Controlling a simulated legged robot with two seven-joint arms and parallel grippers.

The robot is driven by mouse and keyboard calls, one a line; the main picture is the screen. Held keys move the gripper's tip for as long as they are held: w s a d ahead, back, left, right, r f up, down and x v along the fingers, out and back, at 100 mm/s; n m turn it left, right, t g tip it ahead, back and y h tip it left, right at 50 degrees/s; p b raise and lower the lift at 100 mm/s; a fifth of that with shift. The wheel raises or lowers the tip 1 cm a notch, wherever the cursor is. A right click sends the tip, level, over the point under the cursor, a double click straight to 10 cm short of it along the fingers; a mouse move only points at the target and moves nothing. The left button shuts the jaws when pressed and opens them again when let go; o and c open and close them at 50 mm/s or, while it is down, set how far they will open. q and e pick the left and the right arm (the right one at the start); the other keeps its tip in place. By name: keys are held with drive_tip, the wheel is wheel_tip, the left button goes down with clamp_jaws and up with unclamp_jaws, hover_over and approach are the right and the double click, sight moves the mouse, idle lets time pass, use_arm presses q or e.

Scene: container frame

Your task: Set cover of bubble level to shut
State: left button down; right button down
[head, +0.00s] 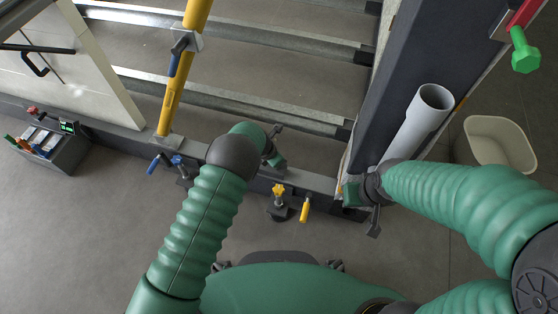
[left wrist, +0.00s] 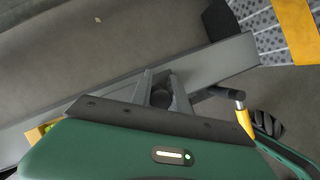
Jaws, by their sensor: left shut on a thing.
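My left gripper (head: 277,131) is at the dark beam along the foot of the frame, partly hidden by its own wrist. In the left wrist view its two fingers (left wrist: 161,92) are closed around a dark rounded part (left wrist: 160,98); I cannot tell whether this is the cover. A small yellow block with a green patch (left wrist: 40,132), possibly the bubble level, shows at the lower left of that view, partly hidden by my gripper body. My right gripper (head: 374,222) is beside the base of the dark post; its opening is unclear.
A yellow star knob (head: 278,191) and a yellow handle (head: 305,211) are on the beam's front. A blue handle (head: 154,165) is further left. A grey pipe (head: 417,124) leans by the dark post (head: 385,90). A toolbox (head: 53,148) stands left, a cream bin (head: 498,144) right.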

idle(0.5)
use_arm(q)
drive_tip(key=w+a, duration=0.1)
drive_tip(key=a, duration=0.3)
drive_tip(key=w+a, duration=0.1)
drive_tip(key=a, duration=0.3)
drive_tip(key=w+a+p, duration=0.1)
drive_tip(key=w+a, duration=0.1)
drive_tip(key=a, duration=0.2)
drive_tip(key=shift+a, duration=0.2)
drive_tip(key=c, duration=1.3)
unclamp_jaws()
drive_tip(key=shift+o, duration=0.2)
drive_tip(key=p+v, duration=0.9)
drive_tip(key=v, duration=0.7)
drive_tip(key=shift+a+r, duration=0.2)
drive_tip(key=shift+r, duration=0.15)
